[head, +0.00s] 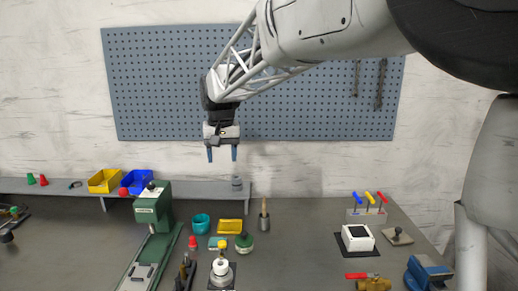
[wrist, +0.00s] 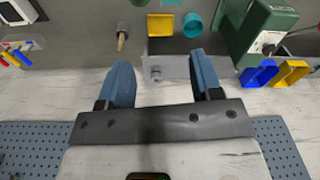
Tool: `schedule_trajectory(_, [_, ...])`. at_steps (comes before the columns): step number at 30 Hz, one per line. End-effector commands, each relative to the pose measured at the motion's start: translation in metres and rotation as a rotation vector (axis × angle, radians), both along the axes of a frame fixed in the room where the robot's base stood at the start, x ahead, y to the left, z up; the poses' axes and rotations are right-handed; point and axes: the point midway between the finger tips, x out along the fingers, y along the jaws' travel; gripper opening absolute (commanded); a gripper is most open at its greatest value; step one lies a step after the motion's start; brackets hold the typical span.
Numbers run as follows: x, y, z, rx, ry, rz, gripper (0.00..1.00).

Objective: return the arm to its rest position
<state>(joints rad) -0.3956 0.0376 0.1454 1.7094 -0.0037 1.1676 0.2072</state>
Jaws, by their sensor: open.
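My gripper (head: 222,154) hangs in the air above the back of the bench, in front of the wall and the lower edge of the pegboard, fingers pointing down. Its two blue fingers are apart, with nothing between them in the head view. In the wrist view my gripper (wrist: 156,80) also shows its fingers spread and empty. Behind and below them lies a grey ledge (wrist: 170,67). My arm reaches in from the upper right of the head view.
A green press (head: 154,205) stands at the left of the bench. A teal cup (head: 201,224), yellow tray (head: 230,226) and mallet (head: 264,216) stand below my gripper. A white box (head: 357,238), screwdriver rack (head: 367,214) and blue vise (head: 428,272) are at right. A pegboard (head: 150,90) hangs behind.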

Motion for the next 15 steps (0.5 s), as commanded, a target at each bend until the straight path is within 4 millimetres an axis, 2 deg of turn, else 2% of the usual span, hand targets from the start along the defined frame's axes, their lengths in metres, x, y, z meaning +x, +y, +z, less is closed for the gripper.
schedule_trajectory(3, [-0.022, -0.032, 0.004, 0.003, -0.011, -0.018, 0.59])
schedule_trajectory(15, [-0.104, -0.124, 0.0, 0.008, -0.045, -0.066, 0.59])
